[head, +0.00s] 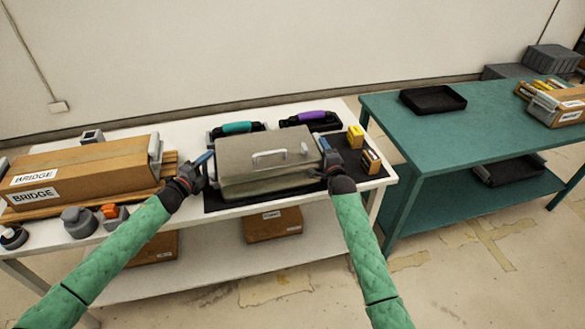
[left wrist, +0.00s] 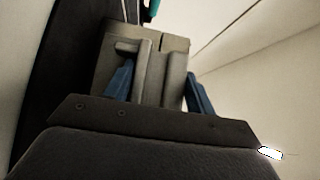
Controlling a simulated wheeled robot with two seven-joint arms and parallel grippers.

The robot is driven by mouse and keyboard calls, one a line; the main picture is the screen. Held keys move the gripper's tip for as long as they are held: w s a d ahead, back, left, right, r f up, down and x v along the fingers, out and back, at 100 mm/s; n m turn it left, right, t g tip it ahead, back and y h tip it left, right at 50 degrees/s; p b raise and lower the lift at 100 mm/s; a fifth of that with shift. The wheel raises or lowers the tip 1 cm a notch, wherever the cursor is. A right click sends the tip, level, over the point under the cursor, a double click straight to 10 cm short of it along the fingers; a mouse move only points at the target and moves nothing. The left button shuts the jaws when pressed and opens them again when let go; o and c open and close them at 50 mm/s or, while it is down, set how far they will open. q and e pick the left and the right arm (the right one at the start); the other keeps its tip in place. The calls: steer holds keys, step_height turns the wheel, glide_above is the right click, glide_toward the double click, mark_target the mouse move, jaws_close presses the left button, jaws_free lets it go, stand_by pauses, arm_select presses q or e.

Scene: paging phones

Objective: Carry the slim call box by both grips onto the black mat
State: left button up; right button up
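The grey-beige call box (head: 265,160) has a pale handle on its face and is over the black mat (head: 362,178) on the white table. I cannot tell whether it rests on the mat. My left gripper (head: 206,165) is at the box's left side. In the left wrist view its blue fingers (left wrist: 159,78) are apart, on either side of the box's side grip (left wrist: 146,72), with a gap at the right finger. My right gripper (head: 325,153) is at the box's right side; its fingers and the right grip are too small to read.
A cardboard box (head: 85,168) marked BRIDGE is at the left. Cases with teal (head: 237,128) and purple (head: 305,118) handles stand behind the call box. A yellow box (head: 355,136) and a brown box (head: 371,161) are at its right. A green table (head: 420,135) stands further right.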

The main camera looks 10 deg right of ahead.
arm_select(q)
steer(key=o, duration=0.3)
arm_select(e)
steer(key=o, duration=0.3)
steer(key=shift+r, duration=0.1)
arm_select(q)
steer(key=shift+o, duration=0.2)
steer(key=shift+r, duration=0.1)
arm_select(e)
steer(key=shift+o, duration=0.2)
arm_select(q)
steer(key=shift+s, duration=0.1)
steer(key=shift+s+a, duration=0.2)
steer(key=shift+a, duration=0.1)
steer(key=v, duration=1)
steer(key=shift+s+a, duration=0.15)
steer(key=shift+s, duration=0.15)
steer(key=shift+s+a, duration=0.15)
steer(key=shift+s, duration=0.05)
arm_select(e)
steer(key=shift+s, duration=0.2)
steer(key=s, duration=1.1)
steer(key=shift+s+d, duration=0.35)
steer(key=shift+d, duration=0.1)
